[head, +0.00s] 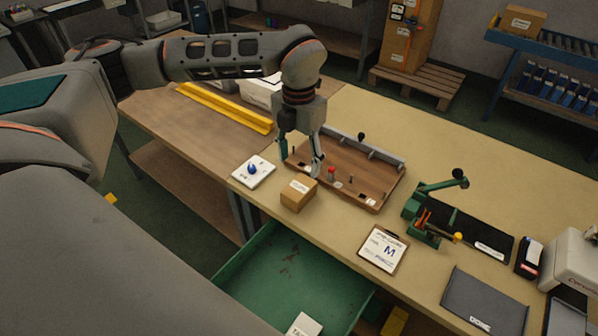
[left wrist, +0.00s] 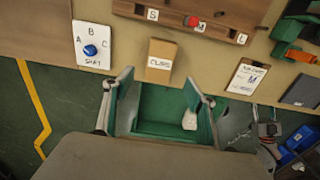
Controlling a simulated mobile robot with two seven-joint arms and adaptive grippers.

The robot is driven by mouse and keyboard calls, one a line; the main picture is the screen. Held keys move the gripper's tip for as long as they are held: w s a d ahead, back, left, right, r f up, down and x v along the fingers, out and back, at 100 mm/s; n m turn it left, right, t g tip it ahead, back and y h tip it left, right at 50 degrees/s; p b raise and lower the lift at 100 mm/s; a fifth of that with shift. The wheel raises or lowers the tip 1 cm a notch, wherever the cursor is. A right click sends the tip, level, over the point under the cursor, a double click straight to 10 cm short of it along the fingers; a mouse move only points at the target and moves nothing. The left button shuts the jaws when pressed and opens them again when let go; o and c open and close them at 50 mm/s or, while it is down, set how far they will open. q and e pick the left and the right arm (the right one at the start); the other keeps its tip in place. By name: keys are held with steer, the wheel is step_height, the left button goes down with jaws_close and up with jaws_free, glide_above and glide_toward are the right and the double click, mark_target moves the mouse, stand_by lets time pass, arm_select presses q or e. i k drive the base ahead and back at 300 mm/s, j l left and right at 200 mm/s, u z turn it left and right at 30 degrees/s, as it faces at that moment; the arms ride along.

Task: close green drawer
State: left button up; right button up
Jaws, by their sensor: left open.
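The green drawer (head: 262,268) stands pulled out below the front edge of the workbench in the head view. A white labelled item (head: 305,325) lies inside it. My left gripper (head: 301,163) is above the bench top, near a cardboard box (head: 298,194) and a wooden board. It is open with nothing between its fingers, and apart from the drawer. In the left wrist view the drawer (left wrist: 160,103) shows between and beyond the open fingers, with the white item (left wrist: 190,119) at its right.
A white card with a blue knob (head: 254,171) lies left of the box. The wooden board (head: 360,180) with pegs is behind it. A clipboard marked M (head: 384,249), a green lever tool (head: 428,212) and a dark mat (head: 484,300) lie to the right. Green floor is clear left of the drawer.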

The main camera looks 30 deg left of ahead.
mark_target(279, 275)
steer(key=k, duration=1.5)
